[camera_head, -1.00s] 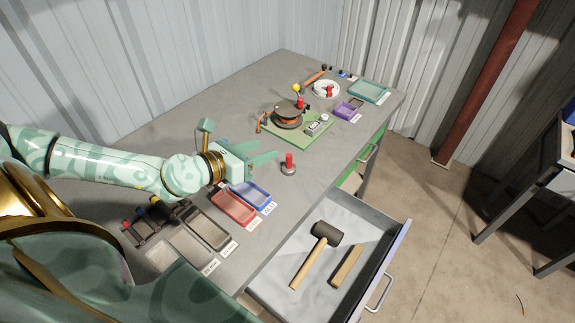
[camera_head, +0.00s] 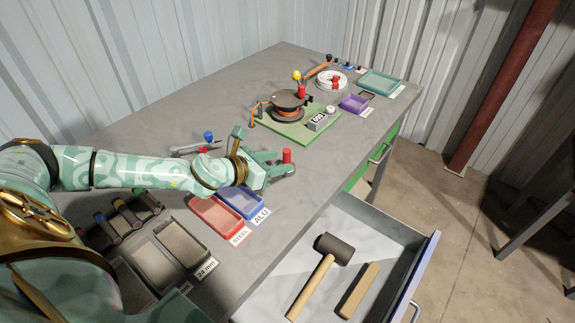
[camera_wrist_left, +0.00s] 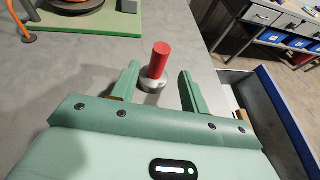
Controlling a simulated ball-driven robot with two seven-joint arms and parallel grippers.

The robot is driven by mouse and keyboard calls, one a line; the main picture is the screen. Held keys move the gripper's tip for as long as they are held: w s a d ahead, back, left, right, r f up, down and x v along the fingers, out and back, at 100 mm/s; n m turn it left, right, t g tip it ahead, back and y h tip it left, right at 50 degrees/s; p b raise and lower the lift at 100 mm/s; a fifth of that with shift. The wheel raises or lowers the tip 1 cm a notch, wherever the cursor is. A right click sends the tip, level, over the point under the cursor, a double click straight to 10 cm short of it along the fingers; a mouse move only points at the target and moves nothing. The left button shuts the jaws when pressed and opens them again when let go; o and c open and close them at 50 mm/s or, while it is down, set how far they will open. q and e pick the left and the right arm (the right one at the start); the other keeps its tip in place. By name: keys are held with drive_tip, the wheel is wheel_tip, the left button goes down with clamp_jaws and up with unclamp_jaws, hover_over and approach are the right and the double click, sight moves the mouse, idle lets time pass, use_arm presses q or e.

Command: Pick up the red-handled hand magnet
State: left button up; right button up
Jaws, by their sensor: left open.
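The hand magnet (camera_head: 287,156) stands upright on the grey workbench, with a red cylindrical handle on a round metal base. It also shows in the left wrist view (camera_wrist_left: 159,61), just beyond and between the fingertips. My left gripper (camera_head: 279,163) is open and low over the bench, its fingers pointing at the magnet. In the left wrist view the two green fingers (camera_wrist_left: 158,80) lie on either side of the magnet's line, with nothing held. In the head view the gripper partly hides the magnet's base. My right gripper is not in view.
A red tray (camera_head: 216,217) and a blue tray (camera_head: 241,202) lie just in front of my left gripper. A green board with a cable spool (camera_head: 290,106) stands behind the magnet. An open drawer (camera_head: 408,262) holds a mallet (camera_head: 325,262) and a wooden block (camera_head: 359,290).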

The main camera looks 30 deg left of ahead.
sight(284, 162)
use_arm(q)
drive_tip(key=shift+x, duration=0.75)
drive_tip(key=b+x, duration=0.1)
drive_tip(key=x, duration=0.4)
drive_tip(key=shift+s+a+f+b, duration=0.15)
drive_tip(key=shift+a+f+b, duration=0.1)
drive_tip(key=shift+f+b, duration=0.15)
drive_tip(key=shift+w, duration=0.2)
drive_tip(key=shift+s+r, duration=0.1)
drive_tip(key=c, duration=0.8)
clamp_jaws()
